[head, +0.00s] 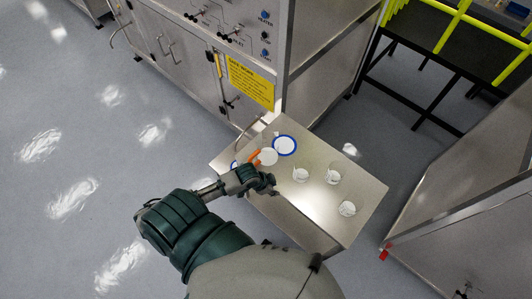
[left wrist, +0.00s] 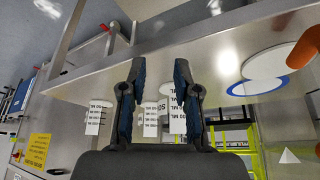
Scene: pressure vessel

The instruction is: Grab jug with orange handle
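The jug's orange handle (head: 254,156) shows on the metal cart, beside a round white shape (head: 268,157); the jug's body is hard to make out and partly hidden by my arm. In the left wrist view the orange handle (left wrist: 305,48) is at the right edge, next to a white disc (left wrist: 281,63). My left gripper (head: 264,181) is over the cart, just in front of the handle and apart from it. In the left wrist view its two fingers (left wrist: 158,75) are spread with nothing gripped; the handle lies outside them to the right. My right gripper is not in view.
The metal cart (head: 365,190) also holds a blue-rimmed white disc (head: 285,145) and clear beakers with white contents (head: 301,175), (head: 333,177), (head: 347,208). A cabinet with a yellow sign (head: 251,85) stands behind. Open floor lies left.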

